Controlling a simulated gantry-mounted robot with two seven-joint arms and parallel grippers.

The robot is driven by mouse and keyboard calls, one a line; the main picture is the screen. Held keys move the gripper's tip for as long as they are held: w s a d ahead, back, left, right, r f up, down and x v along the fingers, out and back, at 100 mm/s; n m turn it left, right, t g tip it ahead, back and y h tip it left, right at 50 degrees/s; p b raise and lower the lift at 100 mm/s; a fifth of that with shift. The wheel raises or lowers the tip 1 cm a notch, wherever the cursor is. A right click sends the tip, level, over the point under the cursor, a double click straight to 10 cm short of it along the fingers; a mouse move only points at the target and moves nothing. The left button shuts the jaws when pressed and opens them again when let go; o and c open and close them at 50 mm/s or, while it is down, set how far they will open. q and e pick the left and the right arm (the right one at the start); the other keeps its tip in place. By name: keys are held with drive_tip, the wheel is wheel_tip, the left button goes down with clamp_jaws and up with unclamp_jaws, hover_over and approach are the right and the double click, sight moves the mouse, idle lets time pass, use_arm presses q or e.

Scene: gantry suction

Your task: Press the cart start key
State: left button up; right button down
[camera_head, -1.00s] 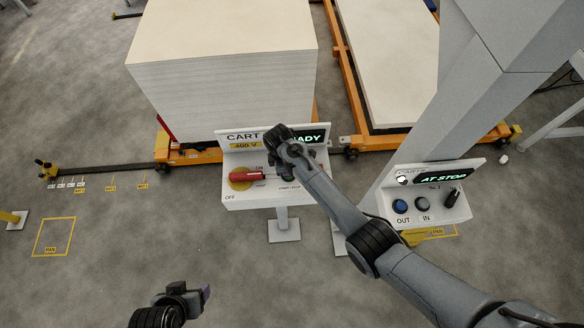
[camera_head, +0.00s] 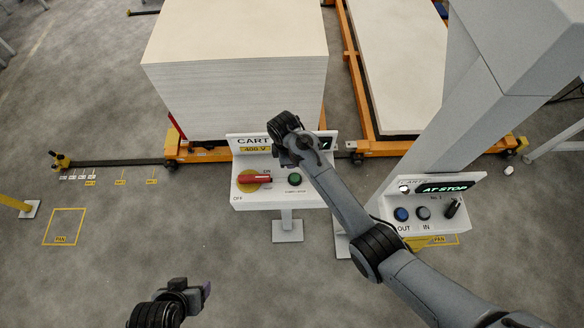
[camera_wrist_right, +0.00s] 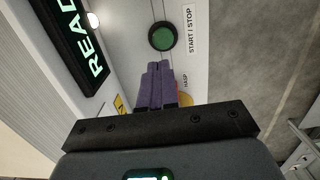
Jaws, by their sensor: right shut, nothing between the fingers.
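The cart start key is a round green button (camera_head: 295,179) on the white cart panel (camera_head: 240,199). In the right wrist view the green button (camera_wrist_right: 162,37) is labelled START / STOP. My right gripper (camera_head: 288,163) is over the panel, just up and left of the button. In the wrist view its purple fingers (camera_wrist_right: 157,68) are together and empty, pointing toward the button with a small gap in the picture. Contact with the panel cannot be told. My left gripper (camera_head: 202,290) is low in the head view, away from the panel; its jaws are unclear.
A red rotary handle (camera_head: 255,179) on a yellow disc sits left of the button. The READY display (camera_wrist_right: 75,40) is partly hidden by my right arm in the head view. A second panel (camera_head: 444,214) with OUT and IN buttons stands right. A board stack (camera_head: 236,90) is behind.

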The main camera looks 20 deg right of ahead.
drive_tip(key=shift+w+a+r, duration=0.1)
drive_tip(key=shift+r, duration=1.1)
drive_tip(key=shift+w+a+r, duration=0.1)
drive_tip(key=shift+r, duration=1.05)
